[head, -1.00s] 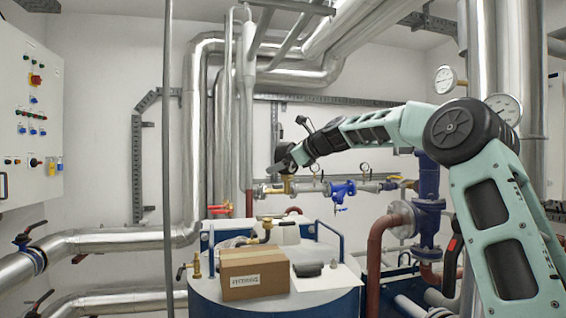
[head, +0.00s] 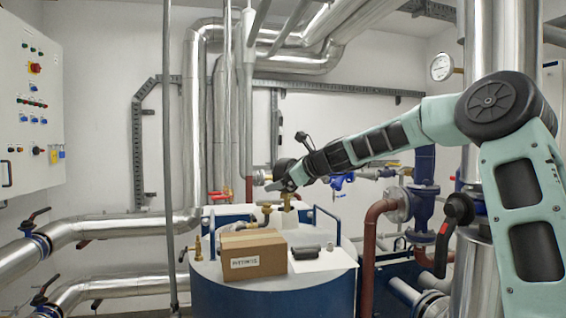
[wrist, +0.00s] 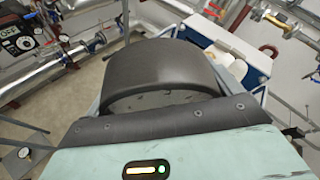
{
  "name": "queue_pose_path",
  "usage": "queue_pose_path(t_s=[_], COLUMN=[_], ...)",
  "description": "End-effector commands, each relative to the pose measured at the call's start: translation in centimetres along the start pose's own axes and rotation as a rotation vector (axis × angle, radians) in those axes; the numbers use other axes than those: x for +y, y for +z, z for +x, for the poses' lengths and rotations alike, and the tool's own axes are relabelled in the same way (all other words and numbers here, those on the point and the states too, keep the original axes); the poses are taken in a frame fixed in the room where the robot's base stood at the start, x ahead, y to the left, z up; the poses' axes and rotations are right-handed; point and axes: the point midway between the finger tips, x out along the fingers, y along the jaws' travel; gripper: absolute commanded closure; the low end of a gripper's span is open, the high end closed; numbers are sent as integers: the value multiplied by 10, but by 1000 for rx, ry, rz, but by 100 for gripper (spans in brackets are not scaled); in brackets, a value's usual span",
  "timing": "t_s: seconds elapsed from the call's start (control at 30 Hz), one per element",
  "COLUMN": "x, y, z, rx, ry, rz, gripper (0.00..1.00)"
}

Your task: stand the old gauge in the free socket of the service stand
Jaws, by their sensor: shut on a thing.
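My gripper (head: 280,186) is at the end of the outstretched arm, over the far side of the blue tank. It is shut on what looks like the old gauge (head: 285,167): a dark round case shows above the jaws and a brass fitting below them. The dial face is not visible. Beneath is a pale canister-like piece (head: 290,236); I cannot tell whether the brass touches it. A blue and white unit behind the tank, seen in the wrist view (wrist: 262,63), may be the service stand. No free socket can be made out. A dark rounded housing blocks the wrist view's middle.
The blue tank (head: 215,292) bears a cardboard box (head: 253,262), a dark small object (head: 305,249) on a white sheet, and a brass valve (head: 197,249). Another gauge (head: 441,67) sits on the steel pipes at right. A thin vertical pole (head: 168,150) stands at left.

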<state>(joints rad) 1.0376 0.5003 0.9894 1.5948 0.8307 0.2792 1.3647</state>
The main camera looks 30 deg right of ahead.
Motion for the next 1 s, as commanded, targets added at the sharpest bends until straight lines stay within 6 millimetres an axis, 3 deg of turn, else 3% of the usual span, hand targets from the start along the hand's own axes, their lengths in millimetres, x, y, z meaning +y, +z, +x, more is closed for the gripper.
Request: queue_pose_path(t_s=[0.5, 0.67, 0.9, 1.0], x=[104, 154, 238, 262], y=[-109, -163, -255, -283], z=[10, 16, 26, 28], rx=[27, 46, 78, 87], ry=[-64, -99, -165, -190], rz=[41, 55, 85, 91], gripper=[49, 49, 49, 49])
